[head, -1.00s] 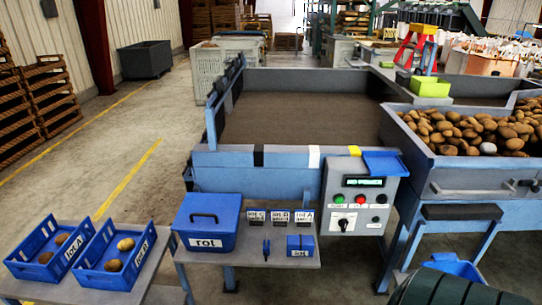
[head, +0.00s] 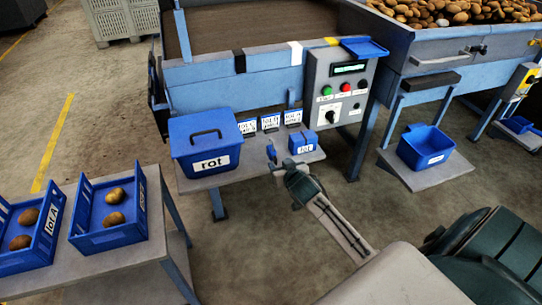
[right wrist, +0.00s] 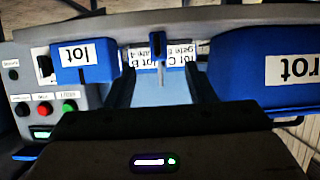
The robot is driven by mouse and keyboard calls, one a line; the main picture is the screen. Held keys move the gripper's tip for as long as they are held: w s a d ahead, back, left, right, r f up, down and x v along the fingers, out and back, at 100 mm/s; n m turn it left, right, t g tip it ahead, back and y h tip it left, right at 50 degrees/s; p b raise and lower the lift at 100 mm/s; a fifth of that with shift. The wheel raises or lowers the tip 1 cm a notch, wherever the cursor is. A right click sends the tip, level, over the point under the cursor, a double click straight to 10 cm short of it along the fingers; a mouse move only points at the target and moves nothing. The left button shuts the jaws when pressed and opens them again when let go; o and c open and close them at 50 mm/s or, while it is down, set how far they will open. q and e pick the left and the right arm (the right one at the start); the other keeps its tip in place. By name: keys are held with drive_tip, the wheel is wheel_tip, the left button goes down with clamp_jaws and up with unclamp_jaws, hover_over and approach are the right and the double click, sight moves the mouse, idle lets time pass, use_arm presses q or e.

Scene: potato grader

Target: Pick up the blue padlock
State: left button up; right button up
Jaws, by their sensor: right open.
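The blue padlock (head: 271,152) is small and stands on the grey shelf (head: 245,165) in the head view, between the rot bin and a small blue lot box. It also shows in the right wrist view (right wrist: 157,44), where the picture is upside down. My right gripper (head: 279,167) reaches over the front edge of the shelf, close to the padlock. In the right wrist view its two dark fingers (right wrist: 160,78) are apart, with the padlock beyond them and roughly centred in the gap. Nothing is held. My left gripper is out of view.
The lidded blue rot bin (head: 206,142) stands left of the padlock and the lot box (head: 302,142) right of it. Several lot cards (head: 270,123) stand behind. A control panel (head: 340,88) rises at the right. Blue potato trays (head: 110,210) sit at the lower left.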

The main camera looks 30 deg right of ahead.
sight(275, 156)
drive_tip(key=x, duration=0.4)
drive_tip(key=shift+w+d+f, duration=0.1)
drive_tip(key=shift+w+d, duration=0.1)
drive_tip(key=shift+w, duration=0.15)
drive_tip(key=shift+w+f, duration=0.1)
drive_tip(key=shift+w, duration=0.35)
drive_tip(key=shift+x, duration=2.35)
drive_tip(key=shift+d, duration=0.1)
drive_tip(key=shift+c, duration=0.4)
drive_tip(key=c, duration=1)
